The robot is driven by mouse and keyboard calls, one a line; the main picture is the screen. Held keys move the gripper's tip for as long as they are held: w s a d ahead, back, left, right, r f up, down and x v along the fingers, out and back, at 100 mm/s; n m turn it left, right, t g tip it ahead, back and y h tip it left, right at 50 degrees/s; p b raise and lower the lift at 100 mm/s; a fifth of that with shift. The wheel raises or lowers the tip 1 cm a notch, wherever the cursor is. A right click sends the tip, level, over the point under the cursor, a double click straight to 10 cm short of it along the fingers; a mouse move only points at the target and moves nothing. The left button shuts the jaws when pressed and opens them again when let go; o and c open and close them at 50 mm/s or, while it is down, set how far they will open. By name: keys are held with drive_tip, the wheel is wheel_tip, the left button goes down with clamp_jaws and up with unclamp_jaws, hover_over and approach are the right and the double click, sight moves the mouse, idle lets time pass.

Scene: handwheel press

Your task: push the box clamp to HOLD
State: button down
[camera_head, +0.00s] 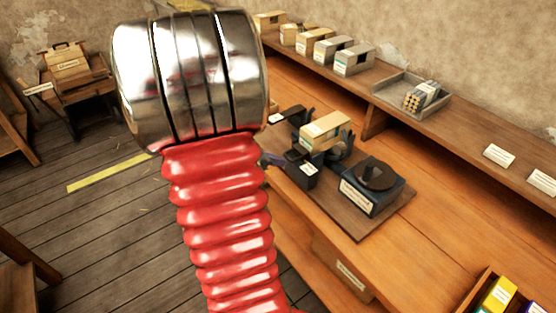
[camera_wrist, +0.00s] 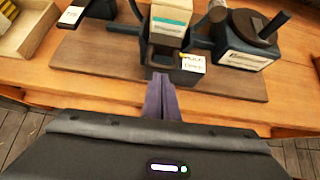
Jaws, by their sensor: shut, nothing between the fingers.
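A tan box (camera_head: 325,131) sits in a dark clamp fixture (camera_head: 305,168) on a brown board on the bench. In the wrist view the box (camera_wrist: 171,20) stands upright in the picture, and a dark block with a small white label (camera_wrist: 190,63) is in front of it. The label's wording is too small to read surely. My gripper (camera_wrist: 161,78) is shut and empty, its purple fingers pointing at the front of the dark fixture, close to the labelled block. I cannot tell whether they touch it.
A dark handwheel unit (camera_head: 372,187) stands right of the fixture on the brown board (camera_head: 358,231). A shelf behind holds several boxes (camera_head: 352,57) and a grey tray (camera_head: 411,98) with rolls. The bench's front edge lies below my gripper. Bench to the right is mostly clear.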

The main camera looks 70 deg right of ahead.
drive_tip(key=w+a+f+v, duration=0.1)
drive_tip(key=f+v, duration=0.1)
drive_tip(key=v, duration=1)
drive_tip(key=shift+a, duration=0.3)
drive_tip(key=shift+r, duration=0.1)
